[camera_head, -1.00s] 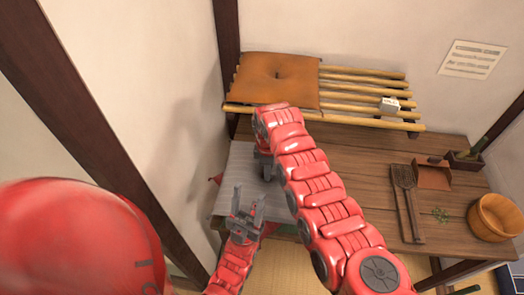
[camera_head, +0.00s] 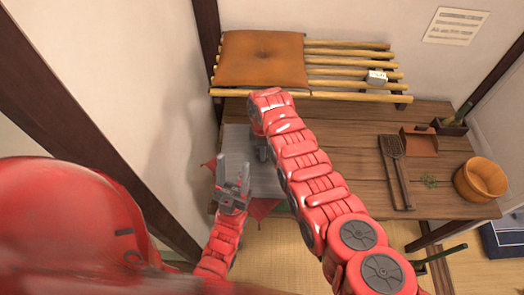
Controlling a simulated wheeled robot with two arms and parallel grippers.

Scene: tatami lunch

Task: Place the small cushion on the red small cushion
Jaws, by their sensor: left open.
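A brown-orange cushion (camera_head: 262,62) with a dimple in its middle lies flat on the left part of a bamboo slat rack. Red cloth corners (camera_head: 264,208), perhaps of the red small cushion, show beside a grey striped cloth (camera_head: 262,180) at the table's left end; most of the red thing is hidden. My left gripper (camera_head: 232,178) is open, with its fingers pointing up in the picture, over the grey cloth and red thing. My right gripper (camera_head: 262,152) points down over the grey cloth; its arm hides much of it, so its jaws are unclear.
The bamboo rack (camera_head: 345,61) stands at the back of the wooden table (camera_head: 345,150), with a small white block (camera_head: 377,77) on it. Walls close in left and behind.

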